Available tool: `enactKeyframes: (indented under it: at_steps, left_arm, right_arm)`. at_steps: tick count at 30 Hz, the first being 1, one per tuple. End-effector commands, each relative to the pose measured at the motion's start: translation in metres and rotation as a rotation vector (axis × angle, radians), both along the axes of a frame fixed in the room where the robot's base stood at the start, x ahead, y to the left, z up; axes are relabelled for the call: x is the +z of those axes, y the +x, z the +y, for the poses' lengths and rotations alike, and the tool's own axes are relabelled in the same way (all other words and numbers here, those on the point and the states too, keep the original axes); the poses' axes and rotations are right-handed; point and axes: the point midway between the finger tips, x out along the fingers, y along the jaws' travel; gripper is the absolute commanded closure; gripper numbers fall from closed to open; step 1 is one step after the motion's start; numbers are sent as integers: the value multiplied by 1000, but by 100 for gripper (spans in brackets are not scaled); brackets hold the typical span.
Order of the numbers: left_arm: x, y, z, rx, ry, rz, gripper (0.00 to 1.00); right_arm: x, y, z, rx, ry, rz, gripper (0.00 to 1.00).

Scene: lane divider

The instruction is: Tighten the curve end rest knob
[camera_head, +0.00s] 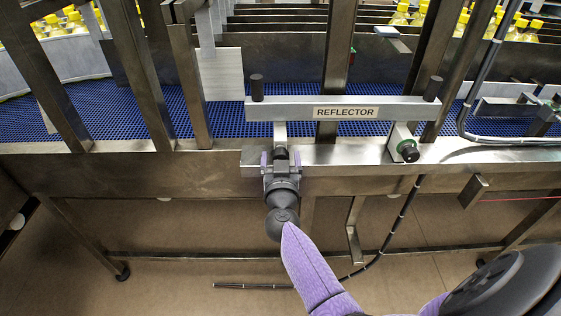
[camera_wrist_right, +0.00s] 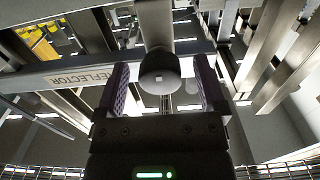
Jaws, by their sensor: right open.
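A dark round knob (camera_head: 280,153) sits on a bracket at the left part of the steel rail, below the bar labelled REFLECTOR. It also shows in the right wrist view (camera_wrist_right: 160,72), its round face towards the camera. My right gripper (camera_head: 281,159) is open, with one purple-padded finger on each side of this knob. In the right wrist view the fingers (camera_wrist_right: 160,66) show gaps to the knob on both sides. A second black knob (camera_head: 410,152) with a green ring sits further right on a similar bracket. My left gripper is out of view.
The REFLECTOR bar (camera_head: 285,109) runs just above the knobs, with upright black knobs (camera_head: 257,88) at its ends. Steel posts (camera_head: 189,85) rise beside it. Behind lies a blue conveyor belt (camera_head: 225,120) and yellow-capped bottles (camera_head: 402,14). A black cable (camera_head: 398,220) hangs below the rail.

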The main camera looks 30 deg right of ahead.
Motion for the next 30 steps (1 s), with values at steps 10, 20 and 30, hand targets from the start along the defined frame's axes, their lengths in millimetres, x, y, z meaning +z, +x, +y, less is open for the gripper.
enactKeyframes:
  at_steps: [10, 20, 30]
  left_arm:
    - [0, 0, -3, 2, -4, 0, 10]
    - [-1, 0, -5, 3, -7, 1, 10]
    - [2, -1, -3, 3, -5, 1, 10]
  right_arm:
    - [0, 2, -1, 0, 0, 0, 25]
    - [0, 2, -1, 1, 0, 0, 95]
    - [1, 2, -1, 1, 36, -21, 100]
